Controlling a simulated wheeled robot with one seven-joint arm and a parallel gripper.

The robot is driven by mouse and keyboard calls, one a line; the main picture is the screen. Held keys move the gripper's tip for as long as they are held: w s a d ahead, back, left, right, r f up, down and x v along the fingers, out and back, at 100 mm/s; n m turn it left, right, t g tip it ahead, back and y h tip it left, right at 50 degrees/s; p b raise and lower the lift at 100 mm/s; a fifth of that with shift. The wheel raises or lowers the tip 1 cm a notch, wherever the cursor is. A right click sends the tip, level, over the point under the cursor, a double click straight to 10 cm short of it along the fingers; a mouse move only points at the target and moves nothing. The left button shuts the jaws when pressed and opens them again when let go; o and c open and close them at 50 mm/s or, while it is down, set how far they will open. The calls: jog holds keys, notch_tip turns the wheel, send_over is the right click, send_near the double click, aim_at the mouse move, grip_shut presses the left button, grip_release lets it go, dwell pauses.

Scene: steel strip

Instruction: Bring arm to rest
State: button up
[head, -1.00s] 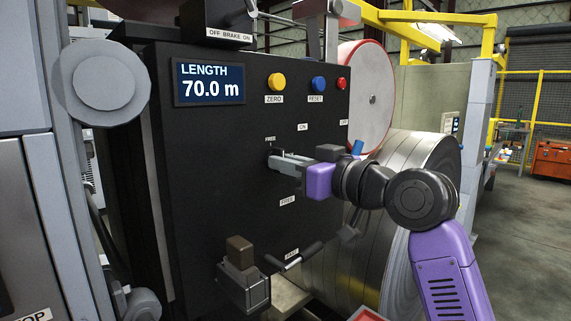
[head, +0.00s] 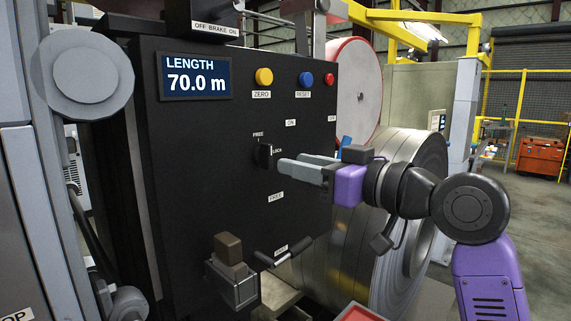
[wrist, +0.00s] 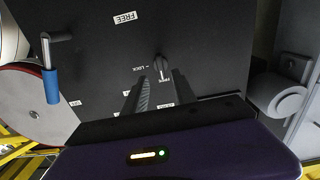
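My gripper (head: 289,161) is open and empty in front of the black control panel (head: 215,180), its fingers pointing at the panel. A small black knob (head: 264,155) between the FREE and LOCK labels is just left of the fingertips, clear of them. The wrist view shows the gripper (wrist: 152,82) with its fingers apart and the knob (wrist: 161,65) beyond them. My arm reaches in from the lower right.
The display (head: 196,79) reads LENGTH 70.0 m. Yellow, blue and red buttons sit along the panel top. A black handle (head: 283,253) and a boxed lever (head: 231,270) project low on the panel. A large steel coil (head: 400,190) stands behind my arm. Open floor lies right.

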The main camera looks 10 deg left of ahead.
jog(key=shift+s+d, duration=0.35)
jog(key=shift+d, duration=0.05)
notch_tip(320, 180, up, 5)
jog(key=d+m+t, duration=0.1)
jog(key=d+t, duration=0.2)
jog(key=d+f+m+t+h, duration=0.2)
jog(key=d+f+m+t, duration=0.1)
jog(key=d+m+t, duration=0.1)
jog(key=s+d+f+m+t+h+p, duration=0.15)
jog(key=s+d+f+m+h, duration=0.35)
jog(key=f, duration=0.5)
jog(key=s+d+f+m+t+h, duration=0.25)
jog(key=s+d+f+h, duration=0.3)
jog(key=f, duration=0.55)
jog(key=s+d+f+g, duration=0.1)
jog(key=s+f, duration=0.5)
jog(key=s, duration=0.6)
jog(key=s+d+f+n+g+h+p, duration=0.1)
jog(key=s+f, duration=0.5)
jog(key=s, duration=0.6)
jog(key=s+d+f+n+g, duration=0.1)
jog(key=s+f+g, duration=0.4)
jog(key=s, duration=0.7)
jog(key=shift+d+f+h+p, duration=0.35)
jog(key=shift+d+f, duration=0.15)
jog(key=shift+d, duration=0.15)
